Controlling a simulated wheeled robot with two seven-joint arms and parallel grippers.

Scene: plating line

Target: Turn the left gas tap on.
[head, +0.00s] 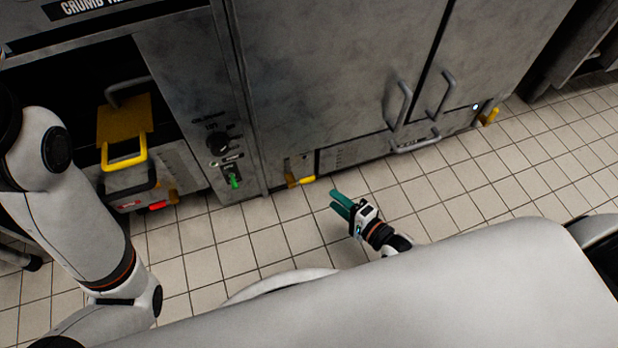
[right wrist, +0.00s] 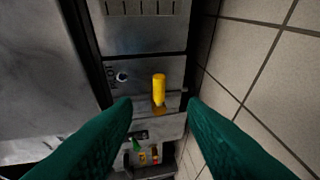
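The left gas tap (head: 306,180) has a yellow lever on a brass fitting, low on the front of the steel double-door cabinet, at its left end. The lever points right along the cabinet's base. In the right wrist view the yellow lever (right wrist: 159,87) stands upright in the picture, between and beyond my fingertips. My right gripper (head: 336,201) is open, its teal fingers apart, low over the floor just right of the lever and not visibly touching it. A second yellow tap (head: 490,116) is at the cabinet's right end. My left gripper is out of view.
A panel with a black knob (head: 222,143) and a green switch (head: 234,181) stands left of the cabinet. Further left, a recess holds a yellow-handled unit (head: 124,152). Door handles (head: 399,105) stick out above. The tiled floor (head: 440,190) in front is clear.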

